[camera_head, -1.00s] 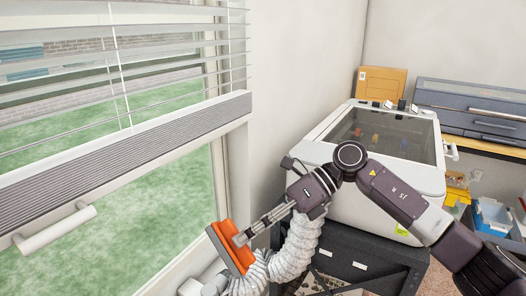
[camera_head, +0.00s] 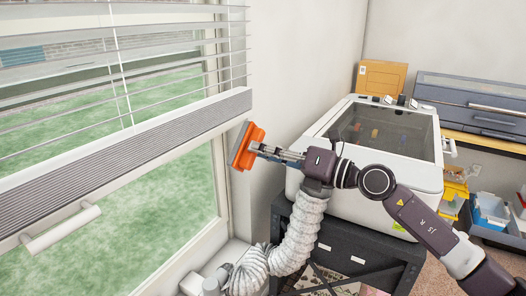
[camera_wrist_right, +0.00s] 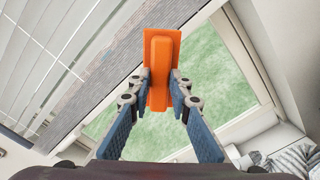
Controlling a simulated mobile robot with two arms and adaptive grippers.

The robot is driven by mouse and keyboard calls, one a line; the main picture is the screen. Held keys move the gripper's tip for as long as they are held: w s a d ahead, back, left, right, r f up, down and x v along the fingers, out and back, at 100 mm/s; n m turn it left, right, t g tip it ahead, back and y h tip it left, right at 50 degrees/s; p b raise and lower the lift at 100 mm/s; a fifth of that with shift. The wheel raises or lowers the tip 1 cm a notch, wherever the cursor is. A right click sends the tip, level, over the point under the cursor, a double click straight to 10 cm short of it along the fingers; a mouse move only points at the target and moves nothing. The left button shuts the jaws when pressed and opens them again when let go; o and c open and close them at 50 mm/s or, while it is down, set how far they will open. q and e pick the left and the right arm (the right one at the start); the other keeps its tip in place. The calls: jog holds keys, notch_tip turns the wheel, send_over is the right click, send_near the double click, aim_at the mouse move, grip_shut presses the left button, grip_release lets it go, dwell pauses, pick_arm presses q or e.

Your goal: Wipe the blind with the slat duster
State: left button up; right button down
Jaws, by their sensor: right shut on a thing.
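The blind (camera_head: 120,70) hangs over the window at the left, with pale slats above and a thick stack of closed slats and a bottom rail (camera_head: 130,148) below. The slat duster (camera_head: 246,146) is orange with a grey-white pad and is held close to the right end of the bottom rail. I cannot tell whether it touches the rail. My right gripper (camera_head: 262,150) is shut on the duster. In the right wrist view the duster (camera_wrist_right: 160,70) stands between the fingers, with the blind (camera_wrist_right: 70,45) at the upper left. My left gripper is not in view.
A white machine with a dark glass lid (camera_head: 385,135) stands on a black stand to the right. A ribbed white hose (camera_head: 300,235) runs below my right arm. A cardboard box (camera_head: 381,77) and a grey drawer cabinet (camera_head: 470,100) are behind.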

aim_at(239, 144)
jog(key=p+x, duration=0.1)
jog(key=x, duration=0.3)
jog(key=shift+w+a+r, duration=0.15)
jog(key=shift+a, duration=0.15)
jog(key=shift+p+x, duration=0.35)
jog(key=shift+x, duration=0.8)
jog(key=shift+d, duration=0.1)
jog(key=shift+w, duration=0.15)
